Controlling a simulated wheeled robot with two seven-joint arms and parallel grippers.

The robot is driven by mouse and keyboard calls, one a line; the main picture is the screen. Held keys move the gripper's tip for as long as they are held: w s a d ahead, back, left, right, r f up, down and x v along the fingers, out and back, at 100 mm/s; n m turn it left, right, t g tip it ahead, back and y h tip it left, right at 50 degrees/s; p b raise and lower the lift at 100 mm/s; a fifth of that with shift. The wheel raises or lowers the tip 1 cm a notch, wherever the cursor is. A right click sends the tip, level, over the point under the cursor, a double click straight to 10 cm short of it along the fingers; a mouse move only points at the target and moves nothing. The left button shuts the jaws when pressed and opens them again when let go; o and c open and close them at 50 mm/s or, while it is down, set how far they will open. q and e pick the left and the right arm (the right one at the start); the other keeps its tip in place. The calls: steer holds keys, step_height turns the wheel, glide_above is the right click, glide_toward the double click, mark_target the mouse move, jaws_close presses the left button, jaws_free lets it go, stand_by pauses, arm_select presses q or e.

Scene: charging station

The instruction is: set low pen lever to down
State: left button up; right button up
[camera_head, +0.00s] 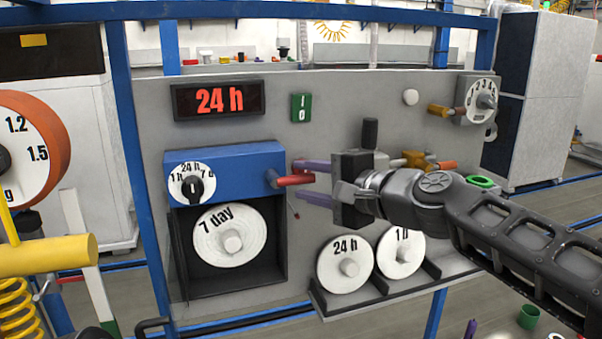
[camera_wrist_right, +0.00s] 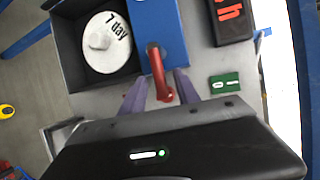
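A red-handled lever (camera_head: 292,180) sticks out from the right side of the blue box (camera_head: 225,160); I take it for the pen lever. It also shows in the right wrist view (camera_wrist_right: 158,78), reaching out between the fingers. My right gripper (camera_head: 306,182) has purple fingers, one above and one below the lever's red end in the head view. In the right wrist view the fingers (camera_wrist_right: 161,92) stand apart, one on each side of the handle, with gaps visible. Whether either finger touches the lever is unclear. My left gripper is not in view.
A "7 day" disc (camera_head: 230,235) sits in the black recess under the blue box. "24 h" (camera_head: 345,263) and "1 h" (camera_head: 401,252) discs stand on a low shelf. A green switch (camera_head: 301,107) and a red display (camera_head: 219,99) are above. My right arm covers part of the panel's right side.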

steer(key=shift+x, duration=1)
steer(key=shift+c, duration=0.4)
jaws_close()
